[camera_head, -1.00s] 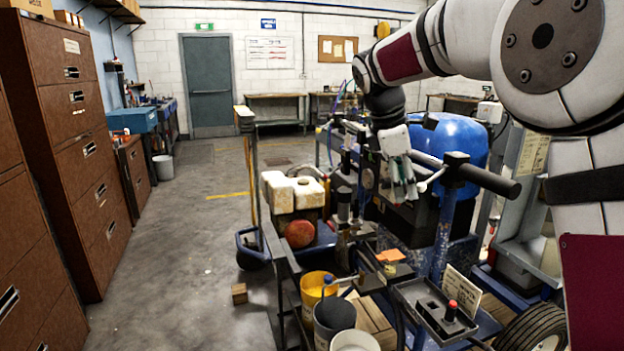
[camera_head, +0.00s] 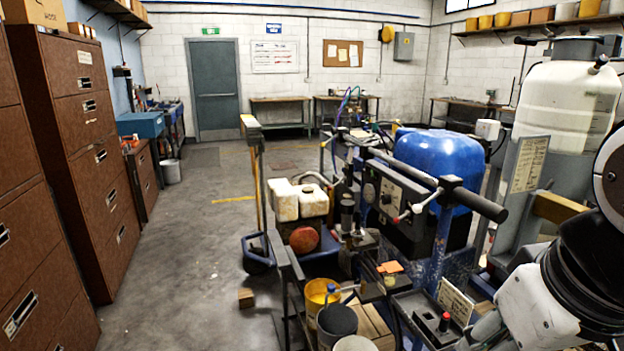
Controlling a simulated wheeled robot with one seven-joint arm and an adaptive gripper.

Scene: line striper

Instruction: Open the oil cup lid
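The line striper (camera_head: 398,210) stands right of centre, with a black control panel, a blue rounded tank (camera_head: 440,160) and a black-gripped handlebar (camera_head: 480,204). A dark upright cylinder (camera_head: 347,212) stands on its near left side. No part can be told for sure as the oil cup or its lid; they are too small or hidden. My gripper (camera_head: 484,332) is low at the lower right, beside the tray on the striper, well away from the panel and tank. Its fingers are partly cut off by the lower edge, so their opening is unclear.
A yellow bucket (camera_head: 318,294), a dark bucket (camera_head: 337,322) and a white bucket (camera_head: 357,343) stand in front. A black tray with a red knob (camera_head: 444,321) is near my gripper. A wooden block (camera_head: 246,298) lies on the floor. The left aisle beside brown cabinets (camera_head: 85,150) is clear.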

